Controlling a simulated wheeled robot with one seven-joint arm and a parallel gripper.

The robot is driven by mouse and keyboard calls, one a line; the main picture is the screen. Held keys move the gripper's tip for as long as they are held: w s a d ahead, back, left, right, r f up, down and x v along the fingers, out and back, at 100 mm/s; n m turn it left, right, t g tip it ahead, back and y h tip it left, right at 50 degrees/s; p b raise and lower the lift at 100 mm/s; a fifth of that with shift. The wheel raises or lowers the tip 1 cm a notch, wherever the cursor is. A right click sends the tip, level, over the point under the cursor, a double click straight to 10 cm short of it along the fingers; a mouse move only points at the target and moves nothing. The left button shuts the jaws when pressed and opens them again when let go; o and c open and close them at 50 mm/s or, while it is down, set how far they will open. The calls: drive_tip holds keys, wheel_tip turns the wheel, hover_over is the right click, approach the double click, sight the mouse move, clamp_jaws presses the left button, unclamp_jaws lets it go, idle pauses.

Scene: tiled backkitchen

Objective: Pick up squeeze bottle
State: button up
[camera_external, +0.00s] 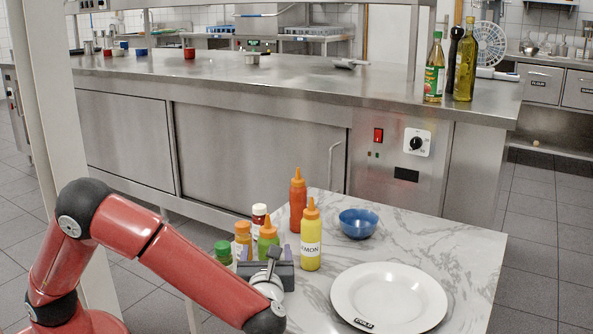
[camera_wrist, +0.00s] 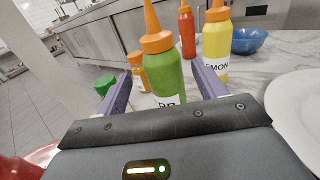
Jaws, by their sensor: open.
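A green squeeze bottle with an orange pointed cap (camera_external: 268,238) stands upright at the left part of the marble table. It shows large in the wrist view (camera_wrist: 166,82). My gripper (camera_external: 266,254) is open, its two purple fingers apart on either side of the green bottle in the wrist view (camera_wrist: 161,72). I cannot tell whether either finger touches it. A yellow squeeze bottle labelled LEMON (camera_external: 311,242) stands to the right, and a red squeeze bottle (camera_external: 298,205) stands behind. Both also have orange caps. The green bottle's lower part is hidden behind my gripper.
Close by on the left stand a green-capped jar (camera_external: 223,252), an orange-capped bottle (camera_external: 243,236) and a white-capped bottle (camera_external: 259,216). A blue bowl (camera_external: 358,224) and a white plate (camera_external: 389,298) are on the right. A steel counter (camera_external: 270,85) runs behind the table.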

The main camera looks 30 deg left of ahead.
drive_tip(key=x, duration=0.5)
drive_tip(key=shift+w, duration=0.4)
drive_tip(key=c, duration=1.2)
